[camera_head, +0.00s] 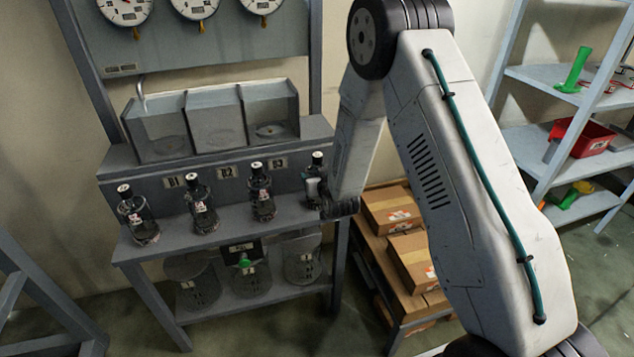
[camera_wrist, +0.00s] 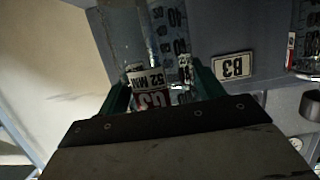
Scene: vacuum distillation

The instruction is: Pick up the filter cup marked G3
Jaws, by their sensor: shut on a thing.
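The filter cup marked G3 is a clear glass vessel (camera_wrist: 140,45) with a white label and red lettering that seems to read G3, partly hidden by my gripper. My gripper (camera_wrist: 162,90) is shut on it, with a green finger on each side. In the head view, my gripper (camera_head: 314,192) is at the right end of the upper shelf, at the rightmost of the dark-capped vessels (camera_head: 318,162). That vessel looks upright. I cannot tell whether its base touches the shelf.
Three similar vessels stand to the left on the shelf (camera_head: 185,238), the nearest being a black-capped one (camera_head: 262,192). The B3 plate (camera_wrist: 233,66) is on the panel behind. Larger jars (camera_head: 302,262) stand below. Cardboard boxes (camera_head: 392,208) are at right.

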